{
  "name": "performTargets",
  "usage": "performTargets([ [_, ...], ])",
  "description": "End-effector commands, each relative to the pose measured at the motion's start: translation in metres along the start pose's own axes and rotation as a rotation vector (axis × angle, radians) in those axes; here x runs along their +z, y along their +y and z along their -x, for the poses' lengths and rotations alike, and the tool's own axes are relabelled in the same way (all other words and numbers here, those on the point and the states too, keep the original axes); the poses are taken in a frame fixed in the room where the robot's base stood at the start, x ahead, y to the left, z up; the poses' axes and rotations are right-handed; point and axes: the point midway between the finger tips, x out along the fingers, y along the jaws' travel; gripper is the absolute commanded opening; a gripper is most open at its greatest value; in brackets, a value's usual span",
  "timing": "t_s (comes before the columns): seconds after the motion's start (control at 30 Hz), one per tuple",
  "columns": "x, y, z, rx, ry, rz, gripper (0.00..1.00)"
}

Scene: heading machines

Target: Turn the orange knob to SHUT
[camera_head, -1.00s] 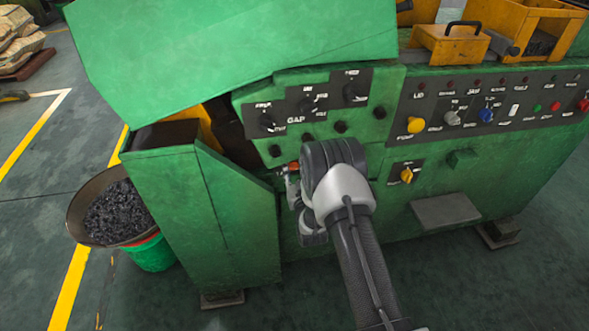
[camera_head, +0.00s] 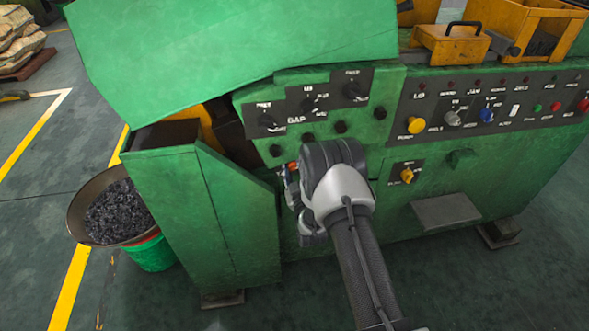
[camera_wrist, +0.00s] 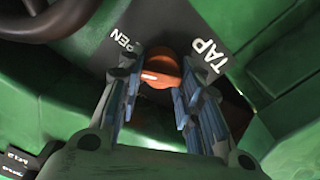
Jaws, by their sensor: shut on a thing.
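The orange knob (camera_wrist: 160,70) sits on a dark plate lettered "TAP" in the wrist view, with part of a second word, "PEN", to its left. My gripper (camera_wrist: 154,85) is shut on the knob, with one blue-grey fingertip at each side. The word SHUT is not visible. In the head view only a small orange bit of the knob (camera_head: 292,166) shows, beside my gripper (camera_head: 289,180); my wrist hides most of that spot.
A panel of black knobs marked "GAP" (camera_head: 296,119) is just above my arm. A yellow knob (camera_head: 407,175) on a small plate and a grey ledge (camera_head: 445,211) are to the right. A dark round bar (camera_wrist: 50,20) crosses the wrist view's upper left.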

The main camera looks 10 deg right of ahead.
Motion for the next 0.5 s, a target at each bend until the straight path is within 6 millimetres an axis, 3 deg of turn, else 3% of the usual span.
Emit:
performTargets([
  [0.5,0.0020,-0.0025,0.0006,-0.002,-0.003,0.488,0.09],
])
